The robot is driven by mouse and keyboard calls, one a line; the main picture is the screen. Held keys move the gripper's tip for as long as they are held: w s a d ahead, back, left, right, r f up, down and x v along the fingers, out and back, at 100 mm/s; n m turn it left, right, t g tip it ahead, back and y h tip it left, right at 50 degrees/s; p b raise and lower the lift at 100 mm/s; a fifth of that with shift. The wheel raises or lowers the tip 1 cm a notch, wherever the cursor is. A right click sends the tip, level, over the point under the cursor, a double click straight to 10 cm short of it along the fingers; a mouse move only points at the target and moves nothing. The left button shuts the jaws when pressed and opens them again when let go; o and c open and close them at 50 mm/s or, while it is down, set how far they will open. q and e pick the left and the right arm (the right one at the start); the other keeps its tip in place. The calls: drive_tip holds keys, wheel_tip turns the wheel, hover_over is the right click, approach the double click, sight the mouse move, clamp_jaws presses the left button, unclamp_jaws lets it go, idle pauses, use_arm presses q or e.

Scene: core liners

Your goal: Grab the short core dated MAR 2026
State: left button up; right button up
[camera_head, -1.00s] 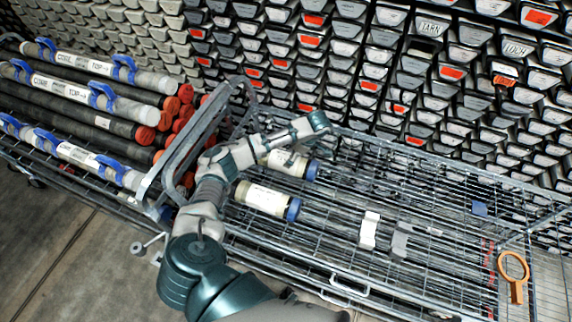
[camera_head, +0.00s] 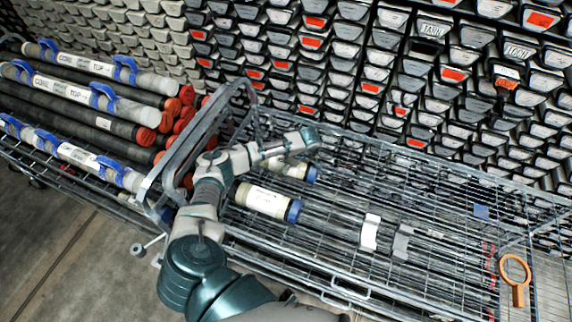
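Two short cores with pale liners and blue end caps lie side by side on the wire cart. The nearer short core (camera_head: 266,201) shows a white label, too small to read a date. The farther short core (camera_head: 292,169) is partly covered by my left arm and gripper, and its label is hidden. My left gripper (camera_head: 302,143) is over the farther core, at its far edge. I cannot tell whether it touches the core, or whether its fingers are open or shut. My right gripper is not in view.
The wire cart (camera_head: 335,284) has an upright handle frame at its left end. White and grey holders (camera_head: 370,233) and an orange ring tool (camera_head: 515,279) are to the right. Long cores (camera_head: 85,65) with blue clamps are stacked at left. Labelled trays fill the back wall.

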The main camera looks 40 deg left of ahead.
use_arm(q)
drive_tip(key=shift+w, duration=0.1)
drive_tip(key=c, duration=1.1)
drive_tip(key=shift+r, duration=0.15)
